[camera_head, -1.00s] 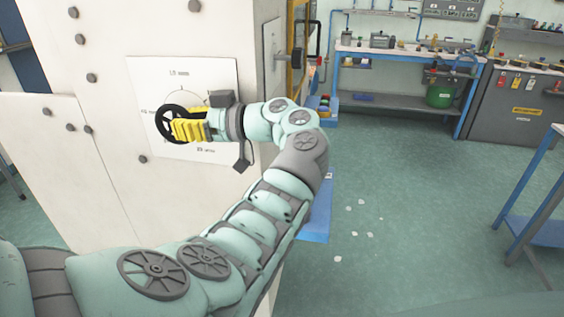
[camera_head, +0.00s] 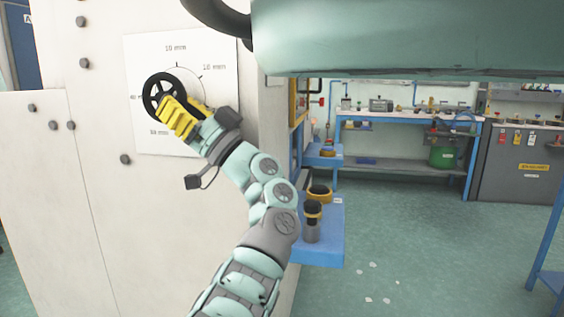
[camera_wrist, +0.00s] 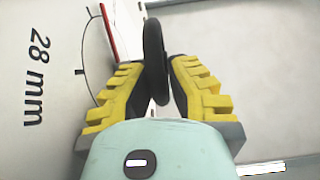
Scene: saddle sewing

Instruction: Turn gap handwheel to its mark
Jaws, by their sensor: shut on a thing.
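The black spoked handwheel (camera_head: 150,88) stands out from a white dial plate (camera_head: 216,62) on the cream machine panel. The plate bears a thin arc and mm labels, including 10 mm at the top. My gripper (camera_head: 172,104) has yellow ribbed fingers and reaches the wheel from the lower right, covering its lower right part. In the wrist view the wheel's dark rim (camera_wrist: 153,50) lies edge-on between the fingers, and my gripper (camera_wrist: 159,80) is shut on it. A red line (camera_wrist: 108,32) and a 28 mm label (camera_wrist: 38,78) with a tick show to the left.
A blue stand (camera_head: 322,245) with dark and yellow cylindrical parts is right of the panel. A blue-framed workbench (camera_head: 400,119) and a grey cabinet (camera_head: 512,165) stand behind. Green floor (camera_head: 430,240) lies open at the right, with small pale scraps.

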